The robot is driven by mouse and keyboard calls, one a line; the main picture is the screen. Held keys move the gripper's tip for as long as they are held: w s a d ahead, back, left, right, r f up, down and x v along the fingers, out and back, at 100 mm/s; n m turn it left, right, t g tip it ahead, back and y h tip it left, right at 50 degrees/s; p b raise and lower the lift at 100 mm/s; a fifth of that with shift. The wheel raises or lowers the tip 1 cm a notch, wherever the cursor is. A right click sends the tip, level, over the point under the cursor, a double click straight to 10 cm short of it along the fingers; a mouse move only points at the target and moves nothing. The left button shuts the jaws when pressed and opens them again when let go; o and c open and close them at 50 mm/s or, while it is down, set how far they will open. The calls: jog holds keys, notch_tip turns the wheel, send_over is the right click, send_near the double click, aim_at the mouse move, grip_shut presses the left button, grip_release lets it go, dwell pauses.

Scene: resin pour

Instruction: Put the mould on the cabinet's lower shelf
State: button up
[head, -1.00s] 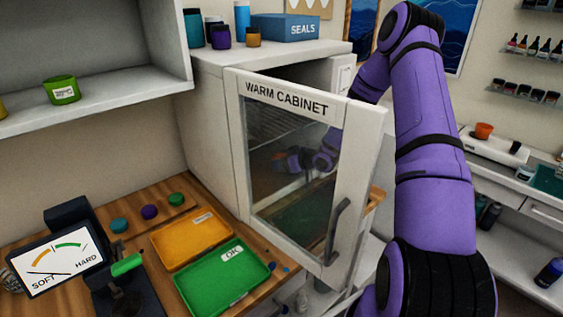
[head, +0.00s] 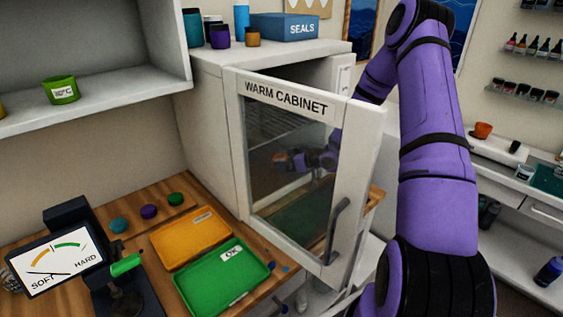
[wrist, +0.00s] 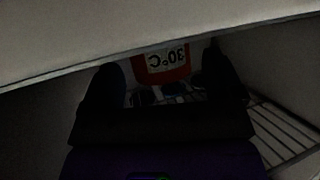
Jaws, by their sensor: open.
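The warm cabinet (head: 210,140) stands in the middle of the head view with its glass door (head: 290,185) swung open. My arm reaches in behind the door, and part of it shows dimly through the glass. In the dark wrist view my gripper (wrist: 167,82) is open, with one dark finger on each side. A red container (wrist: 160,66) labelled 30°C, upside down in the picture, shows between and beyond the fingers. I cannot tell whether it touches them. Small dark shapes lie below it. No thing is clearly marked as the mould. A wire shelf (wrist: 285,130) shows at the right.
A pale edge (wrist: 120,45) crosses the top of the wrist view. An orange tray (head: 190,238) and a green tray (head: 222,278) marked OK lie on the wooden bench beside a hardness gauge (head: 55,260). A green cup (head: 62,90) stands on the left shelf.

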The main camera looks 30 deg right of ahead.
jog(key=v, duration=0.9)
jog(key=shift+s, duration=0.2)
jog(key=shift+d+r, duration=0.1)
dwell(1.0)
